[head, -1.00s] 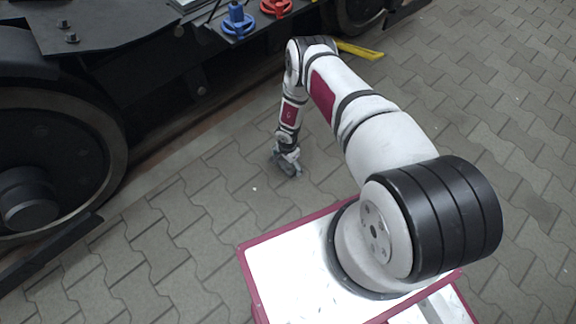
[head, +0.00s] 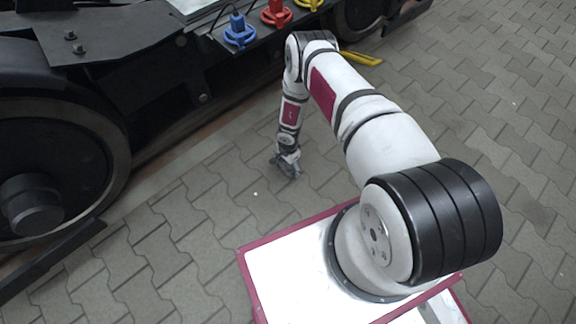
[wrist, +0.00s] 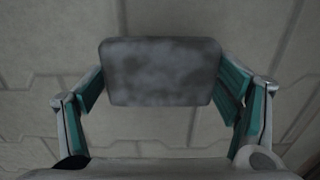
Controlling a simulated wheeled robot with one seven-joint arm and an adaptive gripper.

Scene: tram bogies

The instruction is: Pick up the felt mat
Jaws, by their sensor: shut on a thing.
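The felt mat (wrist: 161,71) is a grey, mottled rectangle with rounded corners in the wrist view. My gripper (wrist: 162,82) has one finger at each short side of it, with teal inner faces, and is shut on it. In the head view my gripper (head: 287,166) hangs low over the paving, pointing down. The mat cannot be made out clearly there. How far the mat is from the ground is hard to tell.
A dark bogie with a large wheel (head: 50,160) stands at the left. A blue valve handle (head: 239,32), a red one (head: 276,12) and a yellow one (head: 309,4) sit on its edge. A yellow bar (head: 360,58) lies behind my arm. Open paving (head: 490,110) spreads to the right.

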